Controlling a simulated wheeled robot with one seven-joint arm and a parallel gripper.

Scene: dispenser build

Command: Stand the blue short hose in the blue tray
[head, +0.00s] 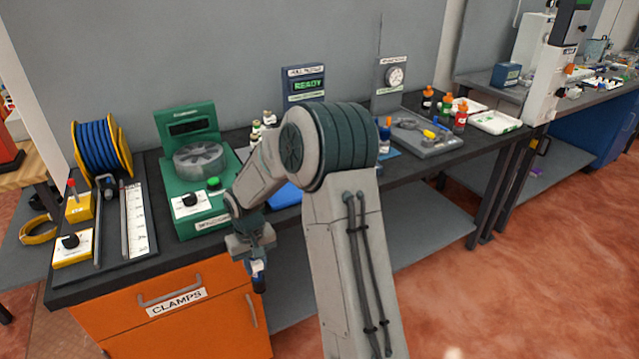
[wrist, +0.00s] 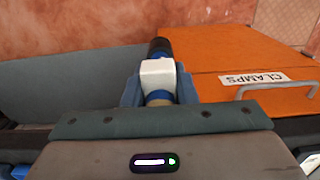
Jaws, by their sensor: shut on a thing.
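My gripper (head: 255,258) hangs at the end of the arm, in front of the bench's front edge and beside the orange cabinet. It is shut on a short dark piece with blue bands and a white block, which I take for the blue short hose (head: 260,284). In the wrist view the hose (wrist: 159,47) sticks out beyond the fingers (wrist: 158,92), its dark end away from me. In the head view it points downward. A blue flat surface, likely the blue tray (head: 286,196), lies on the bench behind my arm, which hides much of it.
A green machine (head: 197,165) and a blue hose reel (head: 100,148) stand on the bench at left. Bottles, a grey tray (head: 430,140) and a gauge panel (head: 393,78) are at right. The floor at right is clear.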

